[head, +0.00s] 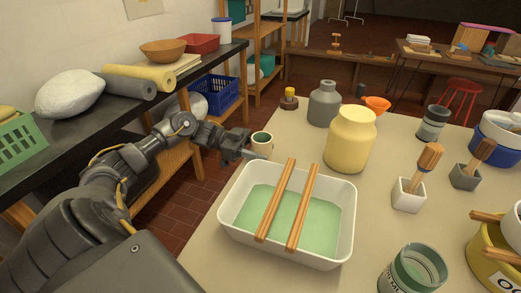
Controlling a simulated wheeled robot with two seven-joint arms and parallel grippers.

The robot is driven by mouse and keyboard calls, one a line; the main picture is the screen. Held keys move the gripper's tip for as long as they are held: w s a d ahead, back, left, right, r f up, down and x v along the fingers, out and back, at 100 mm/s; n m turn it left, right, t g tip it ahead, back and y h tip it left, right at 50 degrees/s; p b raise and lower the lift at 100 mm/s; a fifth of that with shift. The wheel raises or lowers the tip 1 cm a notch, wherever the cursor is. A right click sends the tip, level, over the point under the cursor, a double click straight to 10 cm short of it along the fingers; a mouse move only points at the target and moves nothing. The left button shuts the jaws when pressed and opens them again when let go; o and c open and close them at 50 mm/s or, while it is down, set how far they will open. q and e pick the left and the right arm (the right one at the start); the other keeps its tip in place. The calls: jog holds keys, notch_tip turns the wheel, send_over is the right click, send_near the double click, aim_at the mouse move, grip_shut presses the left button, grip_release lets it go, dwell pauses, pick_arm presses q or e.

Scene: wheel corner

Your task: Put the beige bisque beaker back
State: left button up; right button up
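The beige bisque beaker (262,146) is small and upright, with a dark green inside, near the left edge of the beige table. My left gripper (257,155) reaches it from the left, with a finger across its lower front; the other finger is hidden. The gripper looks shut on the beaker. I cannot tell whether the beaker's base touches the table. A white basin (228,222) of pale green liquid stands just in front of it, with two wooden sticks (276,199) (303,207) laid across its rim. My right gripper is out of view.
A yellow jar (350,139) and a grey bottle (324,103) stand right of and behind the beaker. A small dark pot with a yellow top (289,98) stands at the back edge. Brush holders (408,194) and a green-grey jar (413,272) are at right.

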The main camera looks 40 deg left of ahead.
pick_arm(q)
jog(key=o, duration=0.4)
jog(key=shift+o, duration=0.2)
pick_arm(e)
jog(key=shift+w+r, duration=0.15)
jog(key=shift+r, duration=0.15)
pick_arm(q)
jog(key=shift+r, duration=0.2)
jog(key=shift+v, duration=1.05)
jog(key=b+v, duration=0.3)
jog(key=v, duration=0.7)
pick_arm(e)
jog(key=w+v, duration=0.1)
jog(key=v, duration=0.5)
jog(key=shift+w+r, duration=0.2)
pick_arm(q)
jog(key=shift+s+f, duration=0.15)
